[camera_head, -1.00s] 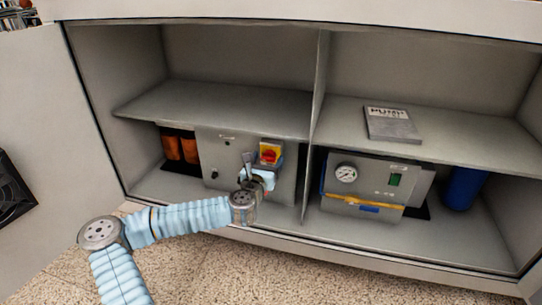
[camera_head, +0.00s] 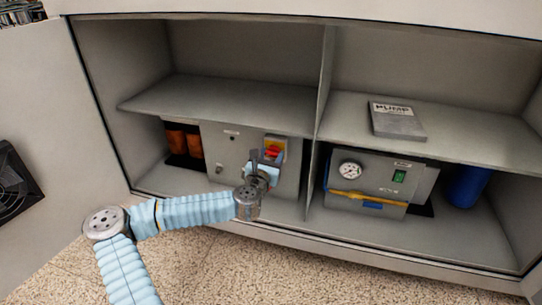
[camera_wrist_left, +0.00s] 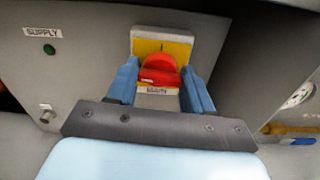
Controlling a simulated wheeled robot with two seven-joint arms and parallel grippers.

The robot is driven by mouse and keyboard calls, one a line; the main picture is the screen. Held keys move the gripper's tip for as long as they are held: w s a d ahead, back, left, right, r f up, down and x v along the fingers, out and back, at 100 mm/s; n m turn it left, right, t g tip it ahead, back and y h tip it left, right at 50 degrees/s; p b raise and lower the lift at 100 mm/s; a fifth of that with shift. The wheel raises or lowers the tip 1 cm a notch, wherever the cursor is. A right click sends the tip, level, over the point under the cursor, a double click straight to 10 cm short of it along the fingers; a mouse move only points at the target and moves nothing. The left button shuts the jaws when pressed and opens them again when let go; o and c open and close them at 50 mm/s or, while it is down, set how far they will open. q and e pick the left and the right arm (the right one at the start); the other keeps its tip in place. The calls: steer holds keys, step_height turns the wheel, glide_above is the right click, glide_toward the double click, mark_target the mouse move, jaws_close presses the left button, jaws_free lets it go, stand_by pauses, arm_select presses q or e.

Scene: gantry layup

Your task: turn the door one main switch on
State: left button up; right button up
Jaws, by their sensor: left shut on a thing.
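The main switch is a red rotary knob (camera_head: 273,151) on a yellow plate, on the front of a grey supply box (camera_head: 228,150) in the lower left bay of the cabinet. In the left wrist view the red knob (camera_wrist_left: 158,69) sits in front of the yellow plate (camera_wrist_left: 178,48), with a white label below it. My left gripper (camera_head: 265,167) is at the switch, its blue fingers on either side of the red knob and shut on it. The fingers partly hide the knob in the head view, and its exact angle is hard to tell. My right gripper is out of view.
A shelf (camera_head: 215,98) lies close above the box, and a divider (camera_head: 318,125) stands to its right. Orange cylinders (camera_head: 184,140) stand to its left. The right bay holds a pump unit (camera_head: 373,182) with a gauge and a blue cylinder (camera_head: 466,186).

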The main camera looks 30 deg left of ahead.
arm_select(q)
steer(key=m+p, duration=0.1)
steer(key=m, duration=0.4)
steer(key=shift+d+p, duration=0.1)
steer(key=shift+p, duration=0.3)
steer(key=m, duration=0.2)
steer(key=shift+m, duration=0.4)
steer(key=m, duration=0.2)
steer(key=shift+d+f+m+p, duration=0.1)
steer(key=shift+m+p, duration=0.2)
steer(key=shift+p, duration=0.05)
steer(key=m, duration=0.2)
steer(key=shift+f+m, duration=0.1)
steer(key=shift+m, duration=0.3)
steer(key=shift+f+m+b, duration=0.1)
steer(key=shift+m+b, duration=0.6)
steer(key=shift+m, duration=1.3)
steer(key=o, duration=1)
steer(key=shift+o, duration=0.2)
steer(key=shift+s, duration=0.1)
